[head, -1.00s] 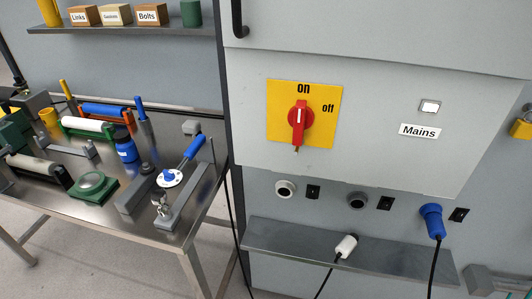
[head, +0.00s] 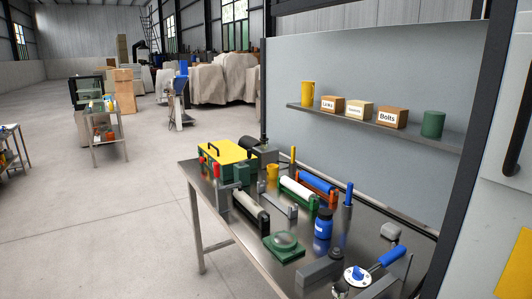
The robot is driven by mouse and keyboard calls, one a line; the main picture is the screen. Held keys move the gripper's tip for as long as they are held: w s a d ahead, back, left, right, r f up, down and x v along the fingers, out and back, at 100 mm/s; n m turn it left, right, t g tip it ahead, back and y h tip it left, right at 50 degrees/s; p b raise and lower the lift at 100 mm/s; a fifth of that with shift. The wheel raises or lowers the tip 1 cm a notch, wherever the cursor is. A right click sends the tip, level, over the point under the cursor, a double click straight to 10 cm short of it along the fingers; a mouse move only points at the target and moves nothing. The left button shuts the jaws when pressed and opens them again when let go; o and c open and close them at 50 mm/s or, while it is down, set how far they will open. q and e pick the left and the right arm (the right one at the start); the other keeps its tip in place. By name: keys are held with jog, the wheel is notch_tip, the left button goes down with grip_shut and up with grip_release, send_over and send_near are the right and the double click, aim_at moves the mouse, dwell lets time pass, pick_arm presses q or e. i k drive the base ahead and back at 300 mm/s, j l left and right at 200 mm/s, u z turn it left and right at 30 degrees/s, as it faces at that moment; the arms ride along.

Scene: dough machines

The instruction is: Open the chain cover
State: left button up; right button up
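Neither of my grippers shows in the head view. I cannot tell for sure which part is the chain cover. A green machine with a yellow top cover (head: 229,152) stands at the far left corner of the steel workbench (head: 212,205). The yellow cover looks closed and lies flat on the machine. Red knobs (head: 202,161) show on its near side.
Rollers (head: 299,192), a blue bottle (head: 323,224), a green round-lens block (head: 284,245) and a blue-handled tool (head: 385,260) crowd the bench. A shelf (head: 440,146) with labelled boxes hangs behind. Open concrete floor (head: 90,235) lies left. A grey cabinet (head: 510,130) stands right.

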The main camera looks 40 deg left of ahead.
aim_at(225, 152)
jog(key=u, duration=1.75)
jog(key=i+j, duration=0.35)
jog(key=i, duration=0.2)
jog(key=i+j, duration=0.4)
jog(key=i, duration=0.15)
jog(key=i+j, duration=0.35)
jog(key=i, duration=0.2)
